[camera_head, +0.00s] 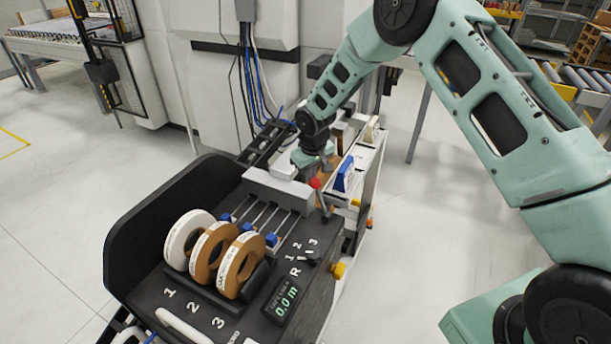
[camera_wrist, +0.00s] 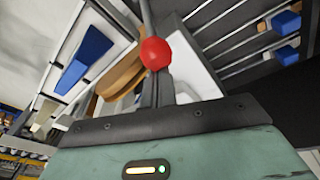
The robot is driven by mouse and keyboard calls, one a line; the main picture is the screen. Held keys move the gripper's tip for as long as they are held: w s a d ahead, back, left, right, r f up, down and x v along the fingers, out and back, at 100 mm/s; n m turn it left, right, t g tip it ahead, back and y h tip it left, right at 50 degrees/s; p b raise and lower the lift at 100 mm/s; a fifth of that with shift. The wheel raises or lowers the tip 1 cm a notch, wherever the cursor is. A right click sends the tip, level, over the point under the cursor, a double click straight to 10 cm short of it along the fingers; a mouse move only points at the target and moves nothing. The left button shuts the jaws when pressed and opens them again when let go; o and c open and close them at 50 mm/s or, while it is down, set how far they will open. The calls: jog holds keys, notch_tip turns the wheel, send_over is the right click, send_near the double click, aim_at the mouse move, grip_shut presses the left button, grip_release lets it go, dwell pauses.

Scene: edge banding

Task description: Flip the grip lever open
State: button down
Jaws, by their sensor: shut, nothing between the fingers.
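The grip lever's red ball knob (camera_wrist: 155,53) shows in the upper middle of the wrist view, on a thin grey rod (camera_wrist: 147,15) that runs up out of the frame. My gripper (camera_wrist: 163,88) is shut and empty, its fingers right by the knob in the picture; I cannot tell whether they touch. In the head view the red knob (camera_head: 315,183) shows just below my gripper (camera_head: 318,166), at the right side of the edge banding machine (camera_head: 255,316). The lever's rod is largely hidden there.
Three tape rolls, one white (camera_head: 174,240) and two brown (camera_head: 203,268), stand on the machine's front. A grey block (camera_head: 277,187) with rods and blue clamps lies behind them. A blue part (camera_head: 345,174) stands close right of my gripper. Floor at right is clear.

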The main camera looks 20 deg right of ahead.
jog(key=s+d+t+y+b, duration=0.4)
jog(key=s+d+t+y, duration=0.2)
jog(key=s+d, duration=0.3)
jog(key=shift+s+f+m, duration=0.15)
jog(key=shift+m, duration=0.25)
jog(key=shift+s+d+f, duration=0.15)
jog(key=shift+d, duration=0.05)
dwell(0.4)
